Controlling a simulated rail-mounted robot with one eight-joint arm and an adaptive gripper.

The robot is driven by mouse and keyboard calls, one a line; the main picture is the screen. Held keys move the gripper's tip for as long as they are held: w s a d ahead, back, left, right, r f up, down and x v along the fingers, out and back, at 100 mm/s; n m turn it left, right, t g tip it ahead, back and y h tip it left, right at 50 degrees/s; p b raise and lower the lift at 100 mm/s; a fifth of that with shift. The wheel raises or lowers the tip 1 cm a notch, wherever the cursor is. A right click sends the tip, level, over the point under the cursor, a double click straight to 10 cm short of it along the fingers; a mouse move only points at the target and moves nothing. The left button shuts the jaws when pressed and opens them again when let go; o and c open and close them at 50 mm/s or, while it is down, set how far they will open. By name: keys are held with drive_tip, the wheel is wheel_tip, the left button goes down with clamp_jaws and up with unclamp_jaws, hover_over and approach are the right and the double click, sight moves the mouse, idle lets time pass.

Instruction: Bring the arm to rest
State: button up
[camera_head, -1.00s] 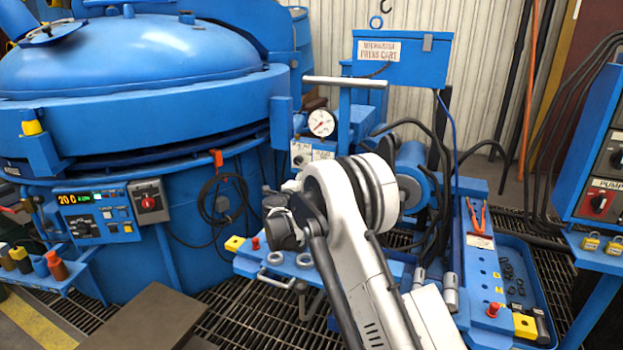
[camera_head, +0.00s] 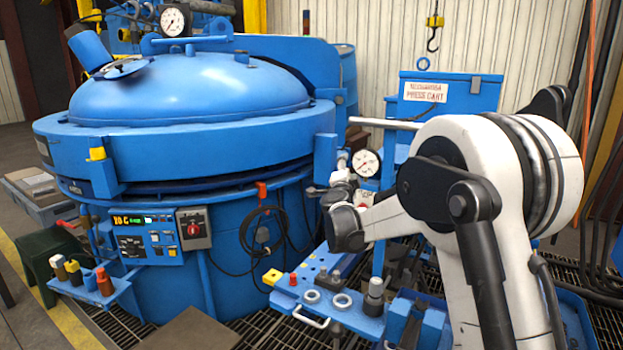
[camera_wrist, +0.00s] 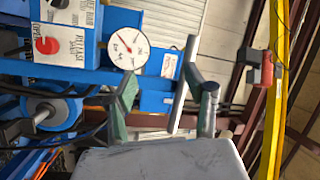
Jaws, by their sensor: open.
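My gripper (camera_wrist: 162,88) shows in the wrist view with its two fingers apart and nothing between them. A round white gauge (camera_wrist: 128,40) and a small labelled panel (camera_wrist: 70,38) show beyond the left finger. In the head view my white arm is bent at the right, in front of the press cart (camera_head: 450,92). Its dark wrist end points left, near the gauge (camera_head: 366,162) beside the furnace. I cannot make out the fingers clearly there, nor tell whether they touch anything.
The blue pit furnace (camera_head: 190,130) with its domed lid shut fills the left. A blue bench (camera_head: 325,290) with rings and fittings lies below my wrist. A yellow hook (camera_head: 434,30) hangs above the cart. Grating (camera_head: 265,330) covers the floor.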

drive_tip(key=s+a+r+n+y+p, duration=0.2)
drive_tip(key=s+r+n+y, duration=0.45)
drive_tip(key=s+r, duration=0.4)
drive_tip(key=s+r+n+g+y+p, duration=0.25)
drive_tip(key=s+n, duration=0.25)
drive_tip(key=s, duration=0.8)
drive_tip(key=s+d+f+n+g+h+p, duration=0.1)
drive_tip(key=s+d+f+g, duration=0.2)
drive_tip(key=s, duration=0.8)
drive_tip(key=s+d+f+n+g+h+p, duration=0.2)
drive_tip(key=s+f, duration=0.4)
drive_tip(key=s, duration=0.6)
drive_tip(key=s+d+f+n+g+h+p, duration=0.1)
drive_tip(key=s+d+f+g, duration=0.3)
drive_tip(key=s, duration=0.8)
drive_tip(key=shift+d+f+h, duration=0.3)
drive_tip(key=shift+d+f, duration=0.25)
drive_tip(key=shift+f, duration=0.2)
